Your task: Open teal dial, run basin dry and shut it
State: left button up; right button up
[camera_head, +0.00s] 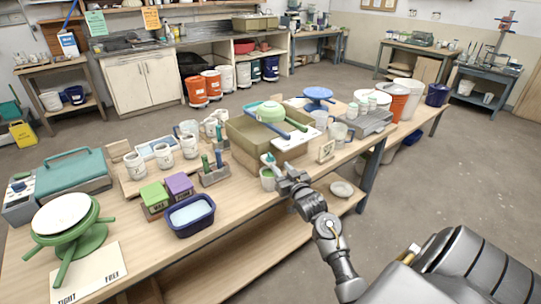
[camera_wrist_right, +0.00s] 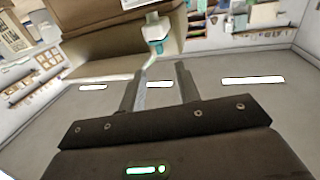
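A white fitting with a teal dial (camera_head: 268,160) sits low at the front of an olive-brown basin (camera_head: 240,138) on the workbench. The teal dial also shows in the right wrist view (camera_wrist_right: 155,45), ahead of the fingers, with a pale green strip below it. A small cup with green on it (camera_head: 267,180) stands below the fitting. My right gripper (camera_head: 281,178) is close beside the cup and dial; its fingers (camera_wrist_right: 158,85) are apart in the wrist view. I cannot tell whether they touch anything. The basin's inside is partly hidden. My left gripper is not in view.
A green sieve or bowl (camera_head: 270,112) and a white board (camera_head: 295,138) lie across the basin. A blue tub (camera_head: 191,216), a green banding wheel (camera_head: 70,235) and mugs (camera_head: 135,165) crowd the left. A small sign (camera_head: 326,151) stands right of the gripper.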

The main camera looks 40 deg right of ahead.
aim_at(272, 158)
jog(key=p+x, duration=0.1)
jog(key=x, duration=0.9)
jog(key=shift+c, duration=0.4)
jog(key=shift+a, duration=0.1)
grip_shut()
